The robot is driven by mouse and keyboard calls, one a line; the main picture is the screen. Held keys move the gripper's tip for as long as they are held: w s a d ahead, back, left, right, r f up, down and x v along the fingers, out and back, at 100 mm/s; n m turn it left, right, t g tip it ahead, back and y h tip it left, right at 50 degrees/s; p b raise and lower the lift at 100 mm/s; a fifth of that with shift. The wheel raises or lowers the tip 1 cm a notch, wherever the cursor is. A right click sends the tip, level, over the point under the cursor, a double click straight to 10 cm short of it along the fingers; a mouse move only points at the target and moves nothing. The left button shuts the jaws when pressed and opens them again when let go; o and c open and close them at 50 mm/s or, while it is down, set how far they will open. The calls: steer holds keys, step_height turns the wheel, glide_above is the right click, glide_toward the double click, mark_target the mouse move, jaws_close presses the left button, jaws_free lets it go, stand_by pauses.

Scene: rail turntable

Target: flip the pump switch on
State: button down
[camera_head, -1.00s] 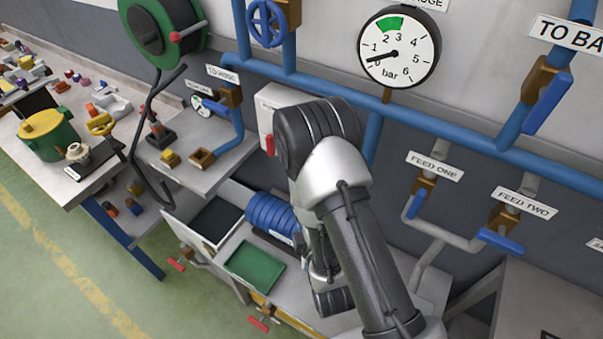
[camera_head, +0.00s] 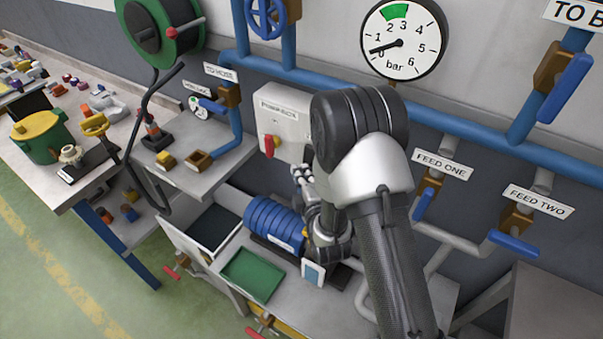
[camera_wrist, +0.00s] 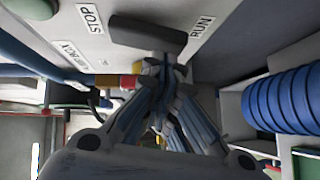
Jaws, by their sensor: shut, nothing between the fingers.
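The white pump box (camera_head: 283,108) is on the wall in the head view, partly behind my arm. In the wrist view its face (camera_wrist: 105,50) carries STOP and RUN labels. A dark bar-shaped switch lever (camera_wrist: 147,33) lies between the labels. A red and yellow handle (camera_wrist: 128,81) also shows beside my fingers; in the head view the red handle (camera_head: 269,146) is at the box's lower left. My gripper (camera_wrist: 163,63) is shut and empty, its tips close to the dark lever; I cannot tell whether they touch. In the head view my gripper (camera_head: 302,172) is at the box's lower edge.
Blue pipes (camera_head: 460,135) with valves run along the wall to the right. A pressure gauge (camera_head: 410,28) hangs above.

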steer(key=shift+f, duration=0.1)
steer(key=b, duration=0.3)
steer(key=shift+w+d+f+n+t+b, duration=0.2)
steer(key=shift+w+d+n+t+b, duration=0.1)
steer(key=shift+w+t+b, duration=0.1)
steer(key=shift+a, duration=0.1)
